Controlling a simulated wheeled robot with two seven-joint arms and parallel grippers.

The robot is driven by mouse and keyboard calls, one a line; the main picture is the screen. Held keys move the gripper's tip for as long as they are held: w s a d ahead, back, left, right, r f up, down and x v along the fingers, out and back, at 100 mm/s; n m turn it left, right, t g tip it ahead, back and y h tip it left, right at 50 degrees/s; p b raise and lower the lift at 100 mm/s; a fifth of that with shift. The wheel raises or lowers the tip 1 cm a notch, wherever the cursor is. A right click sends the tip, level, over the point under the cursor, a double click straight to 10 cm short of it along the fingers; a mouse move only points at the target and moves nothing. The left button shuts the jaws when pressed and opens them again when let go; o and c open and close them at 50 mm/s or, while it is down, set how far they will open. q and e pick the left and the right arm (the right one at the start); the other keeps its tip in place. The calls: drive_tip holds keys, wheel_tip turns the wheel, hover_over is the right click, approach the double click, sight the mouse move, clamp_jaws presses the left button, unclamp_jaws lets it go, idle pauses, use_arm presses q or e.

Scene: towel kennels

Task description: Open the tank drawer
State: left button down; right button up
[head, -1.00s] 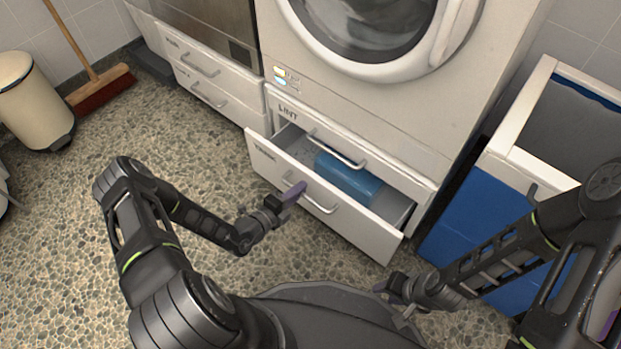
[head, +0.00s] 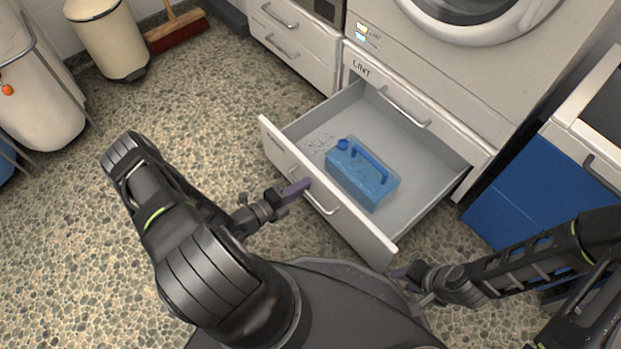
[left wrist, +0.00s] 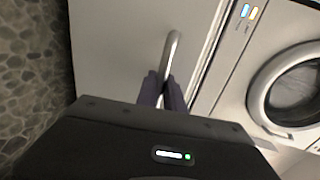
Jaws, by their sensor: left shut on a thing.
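The tank drawer (head: 275,152), a white-fronted drawer with a grey inside, stands far out below the drawer marked LINT (head: 400,97). A blue tank (head: 362,180) with a handle and a round cap lies in it. My left gripper (head: 300,187) is at the drawer's front, its purple fingers shut on the bar handle (head: 322,200). The left wrist view shows the fingers (left wrist: 165,92) closed around the metal handle (left wrist: 170,55). My right gripper (head: 405,273) is low, near the drawer front's right corner and apart from the handle; its jaw opening is too small to tell.
The dryer (head: 450,70) stands above the drawers. A blue-sided cabinet (head: 520,190) is on the right. White drawers (head: 290,35), a cream bin (head: 105,40), a broom (head: 175,30) and a hamper (head: 40,100) stand at the left and back. The floor at left is clear.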

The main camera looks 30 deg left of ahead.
use_arm(q)
drive_tip(key=shift+s+a, duration=0.25)
drive_tip(key=shift+s, duration=0.45)
drive_tip(key=c, duration=1.5)
unclamp_jaws()
drive_tip(key=shift+o, duration=0.2)
drive_tip(key=p+v, duration=0.2)
drive_tip(key=v, duration=0.5)
drive_tip(key=shift+s+a, duration=0.15)
drive_tip(key=shift+s, duration=0.25)
drive_tip(key=shift+r, duration=0.1)
